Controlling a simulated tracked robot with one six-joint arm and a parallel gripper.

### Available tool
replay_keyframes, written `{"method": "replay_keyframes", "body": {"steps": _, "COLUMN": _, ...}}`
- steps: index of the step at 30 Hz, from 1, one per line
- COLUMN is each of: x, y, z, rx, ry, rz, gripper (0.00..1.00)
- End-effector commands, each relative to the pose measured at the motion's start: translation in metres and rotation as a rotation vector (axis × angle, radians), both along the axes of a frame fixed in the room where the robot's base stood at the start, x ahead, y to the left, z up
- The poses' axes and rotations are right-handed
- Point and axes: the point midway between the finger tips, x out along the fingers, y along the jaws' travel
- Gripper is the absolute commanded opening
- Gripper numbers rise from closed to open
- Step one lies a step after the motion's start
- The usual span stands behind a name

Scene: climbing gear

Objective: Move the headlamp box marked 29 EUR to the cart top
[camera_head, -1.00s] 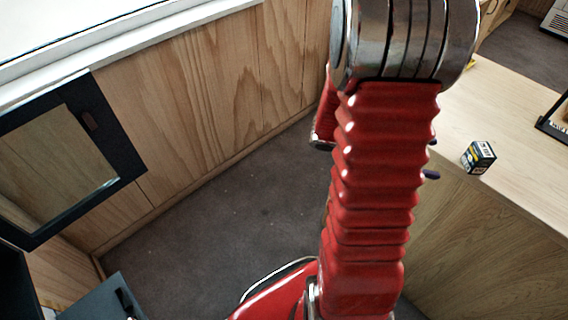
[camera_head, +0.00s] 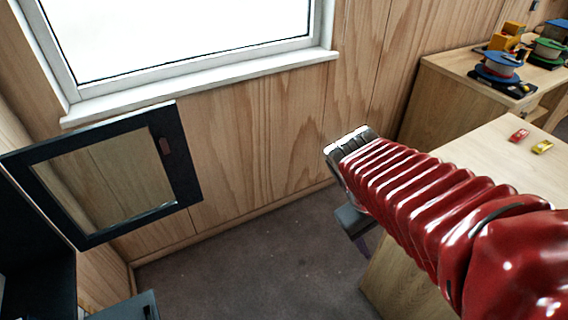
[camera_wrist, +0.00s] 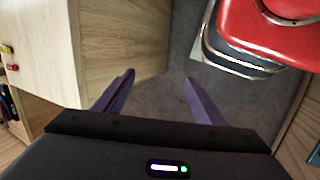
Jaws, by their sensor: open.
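No headlamp box shows in either current view, and no price mark can be read. My gripper (camera_wrist: 159,78) is open and empty, its two purple fingers spread over grey floor beside the wooden counter.
The pale counter (camera_head: 470,155) at right holds a red clip (camera_head: 518,135) and a yellow clip (camera_head: 542,147). A back bench (camera_head: 440,65) holds several spools. A dark-framed open door (camera_head: 185,160) juts out at left. The floor (camera_head: 260,260) between is clear.

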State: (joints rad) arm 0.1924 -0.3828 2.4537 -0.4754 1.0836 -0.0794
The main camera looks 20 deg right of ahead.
Motion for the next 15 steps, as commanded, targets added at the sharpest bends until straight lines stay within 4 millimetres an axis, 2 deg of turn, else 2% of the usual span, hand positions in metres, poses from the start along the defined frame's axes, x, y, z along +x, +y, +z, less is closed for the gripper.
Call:
{"method": "replay_keyframes", "body": {"steps": 1, "x": 0.005, "y": 0.015, "z": 0.005, "rx": 0.032, "ry": -0.061, "rz": 0.002, "gripper": 0.64}}
{"method": "replay_keyframes", "body": {"steps": 9, "x": 0.027, "y": 0.092, "z": 0.035, "rx": 0.244, "ry": -0.354, "rz": -0.005, "gripper": 0.64}}
{"method": "replay_keyframes", "body": {"steps": 15, "x": 0.033, "y": 0.138, "z": 0.061, "rx": 0.390, "ry": -0.513, "rz": -0.008, "gripper": 0.64}}
